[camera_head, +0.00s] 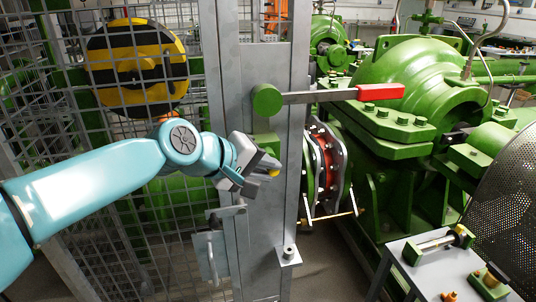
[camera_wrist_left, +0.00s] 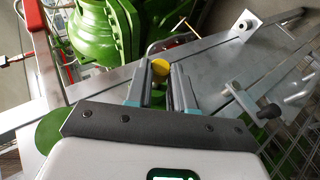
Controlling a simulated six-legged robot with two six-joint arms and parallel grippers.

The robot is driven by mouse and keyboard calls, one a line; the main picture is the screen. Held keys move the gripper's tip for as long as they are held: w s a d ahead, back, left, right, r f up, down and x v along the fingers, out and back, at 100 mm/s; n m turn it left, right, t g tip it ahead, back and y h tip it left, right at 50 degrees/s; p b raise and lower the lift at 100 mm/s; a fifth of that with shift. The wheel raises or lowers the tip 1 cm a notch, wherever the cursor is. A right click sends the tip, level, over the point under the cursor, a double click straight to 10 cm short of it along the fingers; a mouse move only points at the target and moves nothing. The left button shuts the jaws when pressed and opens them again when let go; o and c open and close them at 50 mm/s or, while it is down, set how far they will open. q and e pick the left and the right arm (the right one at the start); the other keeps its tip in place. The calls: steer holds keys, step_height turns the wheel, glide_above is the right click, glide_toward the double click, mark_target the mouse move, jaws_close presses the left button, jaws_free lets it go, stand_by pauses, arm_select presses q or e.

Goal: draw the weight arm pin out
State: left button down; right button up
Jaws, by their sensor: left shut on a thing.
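The weight arm (camera_head: 330,96) is a flat grey bar with a red grip (camera_head: 380,92) at its right end and a round green hub (camera_head: 267,99) on the grey post. It lies nearly level across the post. My left gripper (camera_head: 269,166) is at the post below the hub, shut on the pin, whose yellow head (camera_head: 274,172) shows at the fingertips. In the left wrist view the yellow head (camera_wrist_left: 160,67) sits just beyond the fingers of my left gripper (camera_wrist_left: 160,88). The pin's shank is hidden, so how deep it sits cannot be told. My right gripper is out of view.
A wire mesh fence (camera_head: 100,200) stands left of the grey post (camera_head: 262,240). A latch plate and a bracket with a stub (camera_head: 289,256) stick out low on the post. Green pump machinery (camera_head: 420,90) fills the right. A small grey table (camera_head: 440,270) holds several parts.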

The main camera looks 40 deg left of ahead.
arm_select(q)
steer(key=s+d+p, duration=0.1)
steer(key=s+d, duration=0.1)
steer(key=d, duration=0.1)
steer(key=shift+s+p, duration=0.35)
stand_by(0.3)
stand_by(0.4)
